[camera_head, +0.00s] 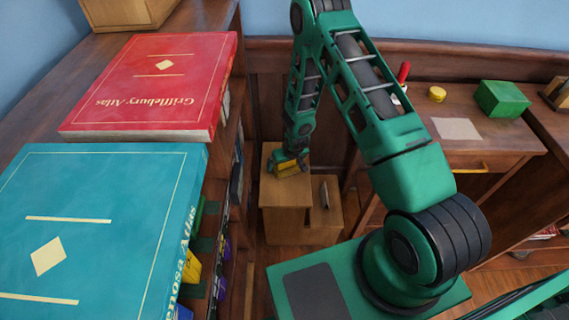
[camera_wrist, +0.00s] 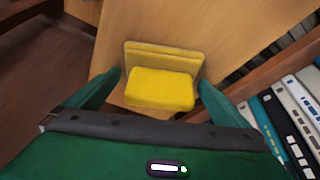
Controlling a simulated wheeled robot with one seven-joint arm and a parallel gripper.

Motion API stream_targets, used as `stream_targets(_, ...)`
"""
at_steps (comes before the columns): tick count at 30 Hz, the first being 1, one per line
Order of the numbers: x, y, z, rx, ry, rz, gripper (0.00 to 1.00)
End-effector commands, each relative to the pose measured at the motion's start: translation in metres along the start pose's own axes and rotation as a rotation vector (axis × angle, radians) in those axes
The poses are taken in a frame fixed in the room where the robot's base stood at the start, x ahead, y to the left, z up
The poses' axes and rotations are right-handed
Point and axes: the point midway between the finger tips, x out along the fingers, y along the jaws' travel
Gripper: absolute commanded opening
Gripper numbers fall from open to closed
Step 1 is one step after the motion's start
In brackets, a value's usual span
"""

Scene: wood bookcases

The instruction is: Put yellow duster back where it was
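The yellow duster (camera_wrist: 160,88) shows in the wrist view as a yellow block with a flat yellow part behind it, over the wooden top of a step unit (camera_wrist: 225,40). My gripper (camera_wrist: 160,80) has one finger on each side of the duster, with a narrow strip of wood showing at the left finger. It looks open around the duster. In the head view my gripper (camera_head: 288,160) points down at the step unit (camera_head: 283,192), with the yellow duster (camera_head: 288,169) at its tips. Whether the duster touches the top is hard to tell.
A bookcase top at left carries a red atlas (camera_head: 160,85) and a teal atlas (camera_head: 100,225); books fill its shelves. A desk (camera_head: 470,110) at right holds a green box (camera_head: 502,98), a yellow round item (camera_head: 437,94) and paper (camera_head: 457,129). A lower step (camera_head: 326,215) adjoins the step unit.

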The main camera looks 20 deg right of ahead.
Motion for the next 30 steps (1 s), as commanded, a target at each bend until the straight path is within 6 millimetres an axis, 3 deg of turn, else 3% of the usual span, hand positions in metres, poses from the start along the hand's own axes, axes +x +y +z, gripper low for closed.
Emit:
stream_targets(8,-0.008,0.0,-0.001,0.0,0.0,0.0,1.0)
stream_targets(24,-0.097,0.001,-0.001,0.001,0.002,0.0,1.0)
stream_targets(30,-0.117,0.001,-0.001,0.002,0.001,0.0,1.0)
